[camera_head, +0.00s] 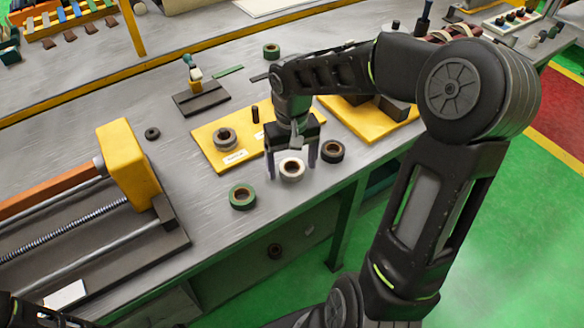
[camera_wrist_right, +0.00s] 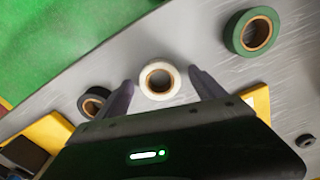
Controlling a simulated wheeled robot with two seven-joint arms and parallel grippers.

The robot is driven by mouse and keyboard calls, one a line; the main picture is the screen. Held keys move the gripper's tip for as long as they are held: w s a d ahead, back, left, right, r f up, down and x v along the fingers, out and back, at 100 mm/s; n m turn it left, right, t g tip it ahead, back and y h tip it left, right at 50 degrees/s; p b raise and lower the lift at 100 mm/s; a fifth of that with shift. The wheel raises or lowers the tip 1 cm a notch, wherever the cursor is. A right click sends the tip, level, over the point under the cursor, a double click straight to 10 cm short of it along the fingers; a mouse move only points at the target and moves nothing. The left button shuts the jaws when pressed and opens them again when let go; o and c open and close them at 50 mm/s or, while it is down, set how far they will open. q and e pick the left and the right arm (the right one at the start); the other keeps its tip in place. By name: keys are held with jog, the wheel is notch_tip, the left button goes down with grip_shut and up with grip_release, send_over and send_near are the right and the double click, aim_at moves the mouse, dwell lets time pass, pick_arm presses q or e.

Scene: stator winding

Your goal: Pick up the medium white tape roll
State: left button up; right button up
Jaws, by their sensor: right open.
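The white tape roll (camera_head: 292,178), with a brown core, lies flat on the grey workbench near its front edge. It also shows in the right wrist view (camera_wrist_right: 159,95), centred between the fingertips. My right gripper (camera_head: 292,172) points down with its fingers open, one on each side of the roll. In the right wrist view its open fingers (camera_wrist_right: 160,82) show gaps to the roll, so it is not gripped. A green tape roll (camera_head: 242,205) lies to its left and a black one (camera_head: 332,158) to its right. At the lower left corner only dark parts of my left arm show; its jaws are unclear.
A yellow board (camera_head: 205,145) with a grey roll (camera_head: 225,146) on it lies behind, close to the gripper. A second yellow board (camera_head: 365,125) is at the right. A yellow-ended machine (camera_head: 125,165) stands at the left. The bench edge is close in front.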

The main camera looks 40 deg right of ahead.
jog(key=shift+c, duration=0.5)
jog(key=c, duration=1.4)
